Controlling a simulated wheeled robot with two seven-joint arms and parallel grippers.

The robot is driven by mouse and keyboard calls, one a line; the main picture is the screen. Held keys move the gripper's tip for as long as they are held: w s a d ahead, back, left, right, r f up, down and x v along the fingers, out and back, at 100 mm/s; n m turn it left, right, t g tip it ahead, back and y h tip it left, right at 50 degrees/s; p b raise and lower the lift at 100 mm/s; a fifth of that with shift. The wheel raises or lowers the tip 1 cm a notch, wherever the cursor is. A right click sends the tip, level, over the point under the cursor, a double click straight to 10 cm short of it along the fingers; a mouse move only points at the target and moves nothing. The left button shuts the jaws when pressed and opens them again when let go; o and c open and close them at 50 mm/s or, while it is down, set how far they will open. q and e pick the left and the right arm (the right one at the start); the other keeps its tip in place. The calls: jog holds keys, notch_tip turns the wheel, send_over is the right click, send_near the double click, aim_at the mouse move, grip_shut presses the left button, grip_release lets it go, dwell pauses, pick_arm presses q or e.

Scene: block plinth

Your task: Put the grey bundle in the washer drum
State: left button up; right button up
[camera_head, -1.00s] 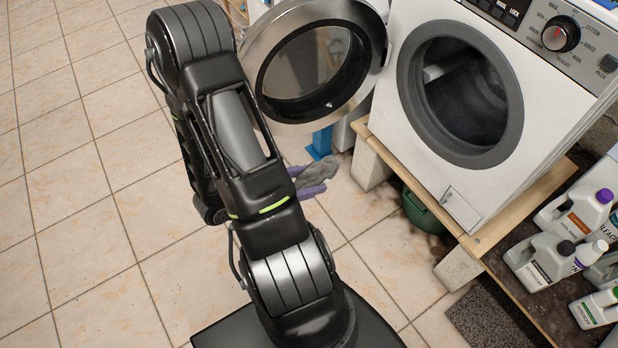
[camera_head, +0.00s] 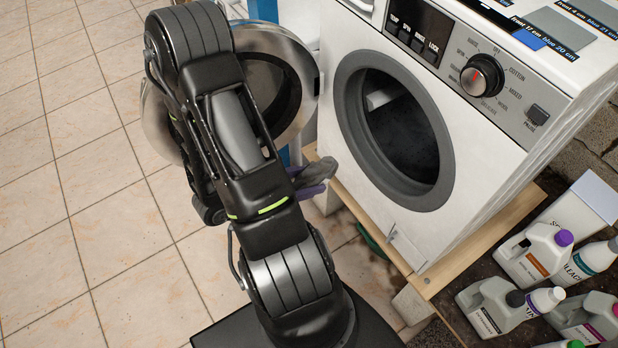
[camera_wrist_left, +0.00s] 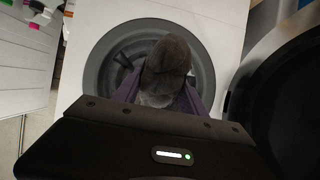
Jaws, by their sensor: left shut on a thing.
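The grey bundle (camera_head: 319,177) is a soft, crumpled lump held between the purple fingers of my left gripper (camera_head: 310,191). The bundle also shows in the left wrist view (camera_wrist_left: 168,62), with the gripper shut on it. The washer (camera_head: 410,228) is white, and its round drum opening (camera_head: 405,135) is uncovered, dark and empty where I can see inside. The bundle is outside the drum, to the lower left of the opening in the head view. In the left wrist view the drum (camera_wrist_left: 118,52) lies behind the bundle. My arm hides most of the gripper. My right gripper is out of view.
The round washer door (camera_head: 291,62) stands open at the left, partly behind my arm. The washer sits on a wooden board (camera_head: 440,283). Several bottles (camera_head: 490,309) stand at the lower right. The tiled floor (camera_head: 80,200) on the left is clear.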

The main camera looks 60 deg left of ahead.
aim_at(337, 166)
pick_arm(q)
jog(key=shift+s, duration=0.15)
jog(key=w, duration=0.3)
jog(key=w+b, duration=0.1)
jog(key=w, duration=0.2)
jog(key=w+b, duration=0.1)
jog(key=w, duration=0.1)
jog(key=shift+w+f, duration=0.35)
jog(key=shift+w, duration=0.05)
jog(key=w+b, duration=0.5)
jog(key=w, duration=0.1)
jog(key=shift+w+a+f+b, duration=0.15)
jog(key=shift+w+f+b, duration=0.2)
jog(key=shift+f, duration=0.05)
jog(key=w+b, duration=0.2)
jog(key=w, duration=0.4)
jog(key=w+f+b, duration=0.1)
jog(key=w+b, duration=0.2)
jog(key=w, duration=0.2)
jog(key=w+b, duration=0.3)
jog(key=w, duration=0.3)
jog(key=shift+w+a+f, duration=0.15)
jog(key=shift+w+f, duration=0.15)
jog(key=shift+f, duration=0.1)
jog(key=w+f+b, duration=0.2)
jog(key=w, duration=0.1)
jog(key=w+f+b, duration=0.5)
jog(key=w+b, duration=0.1)
jog(key=shift+a+f, duration=0.15)
jog(key=shift+f, duration=0.15)
